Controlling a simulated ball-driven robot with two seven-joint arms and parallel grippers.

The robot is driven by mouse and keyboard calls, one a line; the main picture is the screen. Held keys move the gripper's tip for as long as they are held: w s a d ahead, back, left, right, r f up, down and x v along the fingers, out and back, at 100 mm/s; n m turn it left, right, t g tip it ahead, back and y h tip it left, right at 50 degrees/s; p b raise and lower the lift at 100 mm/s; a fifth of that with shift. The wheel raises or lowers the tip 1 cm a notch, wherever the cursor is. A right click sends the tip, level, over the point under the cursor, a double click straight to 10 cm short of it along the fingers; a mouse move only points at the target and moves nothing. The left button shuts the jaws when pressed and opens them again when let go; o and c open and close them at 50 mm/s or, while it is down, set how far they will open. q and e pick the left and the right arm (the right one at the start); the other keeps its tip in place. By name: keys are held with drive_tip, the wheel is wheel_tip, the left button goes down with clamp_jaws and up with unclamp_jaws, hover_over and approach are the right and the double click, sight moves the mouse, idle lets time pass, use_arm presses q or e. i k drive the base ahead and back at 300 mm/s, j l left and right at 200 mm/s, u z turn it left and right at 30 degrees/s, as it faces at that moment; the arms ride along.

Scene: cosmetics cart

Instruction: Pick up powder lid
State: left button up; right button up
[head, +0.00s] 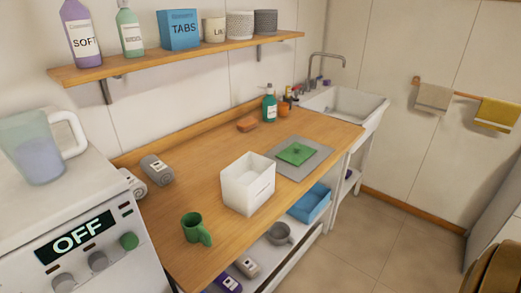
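I cannot make out anything that is clearly a powder lid. A flat green square piece (296,153) with a small darker mark lies on a grey mat (318,162) on the wooden counter; I cannot tell whether it is a lid or a cloth. An open white box (233,197) stands on the counter to the left of the mat. Neither of my grippers is in view.
A white appliance (35,212) with a jug (37,155) stands left.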

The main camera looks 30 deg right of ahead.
sight(295, 154)
drive_tip(key=l+u, duration=0.3)
drive_tip(key=l, duration=0.3)
drive_tip(key=l+u, duration=0.3)
drive_tip(key=l, duration=0.3)
drive_tip(key=k+l+u, duration=0.3)
drive_tip(key=l, duration=0.25)
drive_tip(key=i, duration=0.1)
